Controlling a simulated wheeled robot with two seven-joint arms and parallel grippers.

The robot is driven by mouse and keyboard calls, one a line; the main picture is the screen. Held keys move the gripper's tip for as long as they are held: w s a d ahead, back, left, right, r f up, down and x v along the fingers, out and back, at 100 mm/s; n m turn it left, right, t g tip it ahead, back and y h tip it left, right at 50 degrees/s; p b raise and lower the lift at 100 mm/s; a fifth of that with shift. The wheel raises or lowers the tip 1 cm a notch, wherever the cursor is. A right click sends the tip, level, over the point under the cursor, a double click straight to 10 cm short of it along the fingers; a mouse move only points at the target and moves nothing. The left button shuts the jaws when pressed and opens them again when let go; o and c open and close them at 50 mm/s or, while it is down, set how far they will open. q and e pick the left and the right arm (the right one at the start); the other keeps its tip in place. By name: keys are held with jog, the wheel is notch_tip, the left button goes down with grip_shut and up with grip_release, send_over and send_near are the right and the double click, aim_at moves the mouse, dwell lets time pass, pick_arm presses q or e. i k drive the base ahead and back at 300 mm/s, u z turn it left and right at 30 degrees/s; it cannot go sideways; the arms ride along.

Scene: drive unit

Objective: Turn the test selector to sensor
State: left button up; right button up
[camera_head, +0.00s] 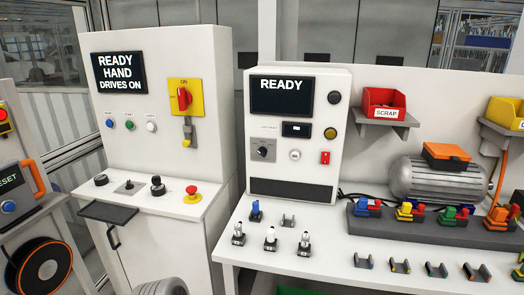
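The test selector (262,151) is a small black rotary knob on a grey plate. It is on the front of the white test unit (258,183), below the left part of a black screen (282,96) that reads READY. The knob's pointer and the plate's labels are too small to read, so I cannot tell which position it is set to. Nothing touches the knob. Neither of my grippers is in view.
A red rocker switch (325,158) and a small display (297,130) are near the selector. Small parts (270,239) stand on the bench in front. A white control cabinet (150,60) with a red emergency button (192,190) stands to the left.

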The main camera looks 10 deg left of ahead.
aim_at(262, 151)
jog(key=z, duration=0.25)
jog(key=k, duration=0.35)
jog(key=u, duration=1.4)
jog(key=i, duration=0.8)
